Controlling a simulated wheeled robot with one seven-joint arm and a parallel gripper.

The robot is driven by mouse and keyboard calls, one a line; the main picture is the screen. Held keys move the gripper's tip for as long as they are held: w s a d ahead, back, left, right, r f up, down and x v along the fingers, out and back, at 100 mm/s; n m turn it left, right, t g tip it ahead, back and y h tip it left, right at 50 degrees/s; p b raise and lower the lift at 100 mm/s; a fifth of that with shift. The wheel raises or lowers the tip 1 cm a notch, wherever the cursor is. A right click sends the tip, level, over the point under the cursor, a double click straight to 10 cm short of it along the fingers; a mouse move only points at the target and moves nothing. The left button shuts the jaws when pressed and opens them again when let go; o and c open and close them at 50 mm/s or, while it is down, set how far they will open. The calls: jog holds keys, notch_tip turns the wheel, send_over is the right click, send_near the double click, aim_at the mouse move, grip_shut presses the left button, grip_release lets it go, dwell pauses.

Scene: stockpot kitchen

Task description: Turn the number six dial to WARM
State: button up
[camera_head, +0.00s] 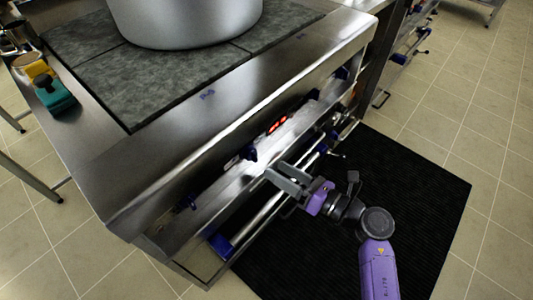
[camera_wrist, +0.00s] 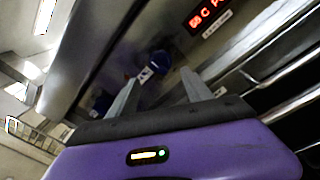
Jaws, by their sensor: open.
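Several dark blue dials sit along the stove's steel front panel. One dial (camera_head: 250,153) is just left of the red display, and another (camera_head: 188,202) is further toward the near left corner. I cannot read any number or WARM mark, so I cannot tell which is number six. My gripper (camera_head: 276,172) is open and empty in front of the panel, below and right of the dial beside the display. In the wrist view my gripper (camera_wrist: 161,76) points at a blue dial (camera_wrist: 158,62), which appears between and beyond the fingertips. Another dial (camera_wrist: 100,103) is partly hidden by the left finger.
A red lit display (camera_head: 278,122) is on the panel. A rail (camera_head: 262,215) runs below it. A large pot (camera_head: 185,20) stands on the grey stove top. Yellow and teal objects (camera_head: 54,94) lie on the left ledge. A black mat (camera_head: 415,190) covers the floor in front.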

aim_at(252, 155)
jog(key=shift+b+x, duration=0.55)
jog(key=shift+x, duration=3.25)
jog(key=shift+r, duration=0.1)
grip_shut()
